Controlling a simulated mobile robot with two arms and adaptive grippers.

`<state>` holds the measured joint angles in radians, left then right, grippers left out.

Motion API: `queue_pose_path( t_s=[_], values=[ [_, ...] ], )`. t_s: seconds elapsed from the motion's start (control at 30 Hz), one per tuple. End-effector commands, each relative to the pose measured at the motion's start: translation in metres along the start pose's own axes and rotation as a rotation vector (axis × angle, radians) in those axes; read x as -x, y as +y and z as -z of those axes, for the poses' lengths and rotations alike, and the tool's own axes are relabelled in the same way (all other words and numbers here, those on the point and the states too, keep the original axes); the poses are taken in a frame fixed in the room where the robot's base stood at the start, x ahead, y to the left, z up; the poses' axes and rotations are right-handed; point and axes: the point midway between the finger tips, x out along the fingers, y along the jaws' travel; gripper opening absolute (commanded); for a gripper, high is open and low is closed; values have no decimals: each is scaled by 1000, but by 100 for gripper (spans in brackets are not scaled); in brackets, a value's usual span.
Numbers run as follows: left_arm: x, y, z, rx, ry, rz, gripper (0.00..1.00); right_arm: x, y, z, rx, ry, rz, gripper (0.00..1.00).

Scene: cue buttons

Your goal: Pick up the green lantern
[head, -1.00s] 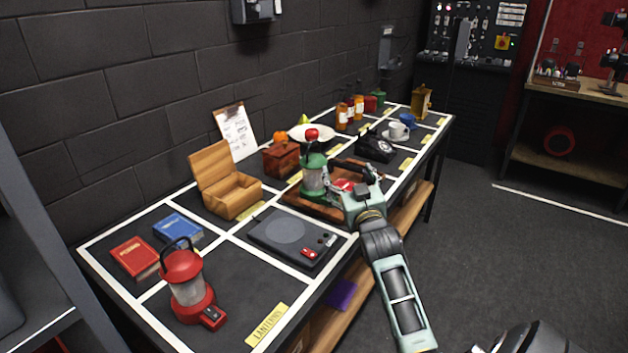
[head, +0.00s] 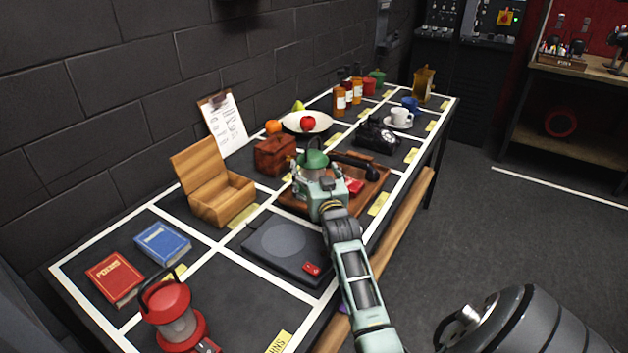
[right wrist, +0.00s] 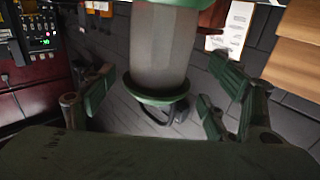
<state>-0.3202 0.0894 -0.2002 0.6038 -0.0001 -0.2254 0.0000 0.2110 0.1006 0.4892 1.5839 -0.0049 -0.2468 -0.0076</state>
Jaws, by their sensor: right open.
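The green lantern (head: 314,159) stands upright on the wooden tray (head: 291,201) near the middle of the table. My right gripper (head: 318,180) is at the lantern's near side in the head view and hides its lower part. In the right wrist view, the lantern's clear glass body (right wrist: 158,48) and dark handle (right wrist: 170,122) show between the two spread fingers of the right gripper (right wrist: 160,92). The fingers flank the lantern with gaps visible, so it is not clamped. My left gripper is not in view.
A dark flat device (head: 282,243), an open wooden box (head: 221,199) and a red lantern (head: 173,312) are nearer left.

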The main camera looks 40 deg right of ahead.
Motion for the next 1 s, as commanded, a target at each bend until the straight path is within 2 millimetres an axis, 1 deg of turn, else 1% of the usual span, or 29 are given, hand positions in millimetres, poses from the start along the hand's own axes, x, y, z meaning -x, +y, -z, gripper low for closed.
queue_pose_path(
  t_s=[0.03, 0.1, 0.2, 0.3, 0.4, 0.53, 0.8, 1.0],
  values=[
    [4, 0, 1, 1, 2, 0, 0, -9, 0, 5, 0, 2, 0, 79],
    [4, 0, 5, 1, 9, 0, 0, -18, 0, 3, 0, 1, 0, 79],
    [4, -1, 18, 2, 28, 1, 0, -28, 0, 3, 0, 1, 1, 79],
    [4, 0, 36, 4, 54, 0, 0, -32, 0, 2, 0, 0, 1, 79],
    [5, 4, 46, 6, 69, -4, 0, -33, 0, 2, 0, 1, 0, 79],
    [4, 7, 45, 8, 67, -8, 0, -33, 0, 2, 0, 1, 0, 79],
    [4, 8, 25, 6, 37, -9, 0, -33, 0, 2, 0, 0, 0, 55],
    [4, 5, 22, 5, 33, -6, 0, -33, 0, 2, 1, 0, 0, 38]
  ],
)
